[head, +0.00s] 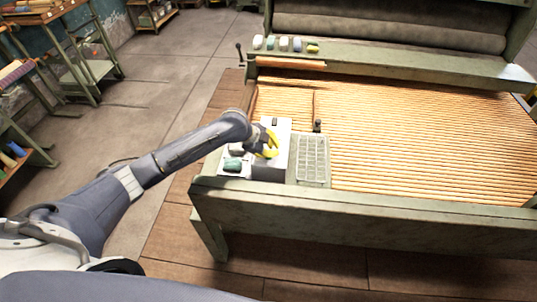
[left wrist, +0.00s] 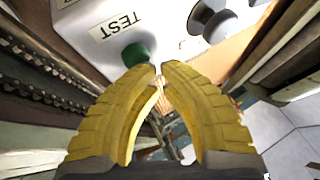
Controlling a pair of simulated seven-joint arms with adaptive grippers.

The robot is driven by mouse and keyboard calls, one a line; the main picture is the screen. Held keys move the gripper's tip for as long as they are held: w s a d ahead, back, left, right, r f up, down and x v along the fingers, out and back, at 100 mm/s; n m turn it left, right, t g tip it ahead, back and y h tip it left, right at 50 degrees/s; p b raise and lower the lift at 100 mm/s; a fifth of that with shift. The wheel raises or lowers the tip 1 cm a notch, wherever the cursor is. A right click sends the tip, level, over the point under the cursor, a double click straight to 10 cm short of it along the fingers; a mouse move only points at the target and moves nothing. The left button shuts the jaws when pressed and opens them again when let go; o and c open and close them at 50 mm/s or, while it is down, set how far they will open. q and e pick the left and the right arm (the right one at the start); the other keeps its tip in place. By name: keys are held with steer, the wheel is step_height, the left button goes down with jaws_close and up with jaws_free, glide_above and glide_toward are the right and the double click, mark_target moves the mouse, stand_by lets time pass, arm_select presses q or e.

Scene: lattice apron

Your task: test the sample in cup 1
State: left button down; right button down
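A white test box (head: 280,128) stands at the left end of the slatted bench. In the left wrist view its label reads TEST (left wrist: 116,24), with a green button (left wrist: 137,54) below it and a grey knob (left wrist: 215,22) to the right. My left gripper (left wrist: 160,68) has its yellow fingertips together, close to the green button; touching or apart I cannot tell. Nothing shows between the fingers. In the head view the gripper (head: 268,150) is at the box, covering part of it. Several small cup-like items (head: 284,44) stand on the far ledge; no number is readable. My right gripper is out of view.
A pale item (head: 236,149) and a teal item (head: 232,165) lie left of the box. A grey gridded tray (head: 312,160) is to its right, with a small dark post (head: 317,125) behind. The orange slatted surface (head: 420,140) is mostly clear.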

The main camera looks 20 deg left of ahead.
arm_select(q)
steer(key=shift+r, duration=0.75)
steer(key=shift+r, duration=2.5)
